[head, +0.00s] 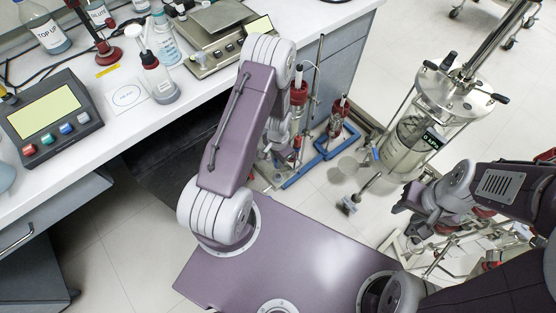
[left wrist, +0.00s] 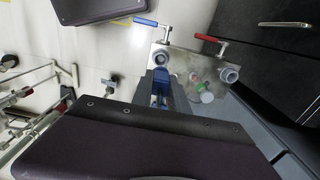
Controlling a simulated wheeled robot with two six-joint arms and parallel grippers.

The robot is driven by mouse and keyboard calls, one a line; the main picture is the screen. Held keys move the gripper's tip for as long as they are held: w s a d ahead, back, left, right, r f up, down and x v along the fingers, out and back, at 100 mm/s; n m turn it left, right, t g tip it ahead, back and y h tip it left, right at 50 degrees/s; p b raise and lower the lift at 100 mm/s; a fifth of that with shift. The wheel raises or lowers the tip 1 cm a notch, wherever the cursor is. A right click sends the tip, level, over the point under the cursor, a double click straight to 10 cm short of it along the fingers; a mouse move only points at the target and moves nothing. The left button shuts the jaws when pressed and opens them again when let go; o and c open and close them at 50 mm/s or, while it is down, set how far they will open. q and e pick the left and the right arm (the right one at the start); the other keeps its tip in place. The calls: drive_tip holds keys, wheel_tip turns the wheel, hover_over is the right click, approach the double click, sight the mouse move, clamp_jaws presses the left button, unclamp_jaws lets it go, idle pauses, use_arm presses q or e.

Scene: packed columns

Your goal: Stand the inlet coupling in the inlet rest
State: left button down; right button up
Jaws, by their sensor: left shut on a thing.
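My left gripper (left wrist: 160,88) is shut on a small blue-and-grey piece, which I take to be the inlet coupling (left wrist: 160,98); the fingers hide much of it. Just beyond the fingertips, in the left wrist view, is a grey round socket (left wrist: 161,58) at the left of a pale plate (left wrist: 190,72). A similar grey socket (left wrist: 229,74) is at the plate's right. I cannot tell which is the inlet rest, or whether the coupling touches one. In the head view my left arm mostly hides its gripper. My right gripper (head: 417,203) is by the glass column; its jaws are unclear.
A blue-handled valve (left wrist: 145,22) and a red-handled valve (left wrist: 208,38) stand by the plate. In the head view a glass column (head: 410,140) with a gauge stands at the right. A blue frame (head: 322,155) is beyond my left arm. The white bench (head: 130,120) is crowded.

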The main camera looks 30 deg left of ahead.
use_arm(q)
drive_tip(key=shift+w+f, duration=0.1)
drive_tip(key=shift+f, duration=0.3)
wheel_tip(320, 180, down, 5)
drive_tip(key=b, duration=0.4)
drive_tip(key=shift+f, duration=0.15)
idle(1.2)
drive_tip(key=shift+f+b, duration=1.1)
drive_tip(key=shift+f, duration=0.45)
drive_tip(key=c, duration=1.2)
unclamp_jaws()
drive_tip(key=shift+c, duration=0.2)
drive_tip(key=shift+o, duration=0.2)
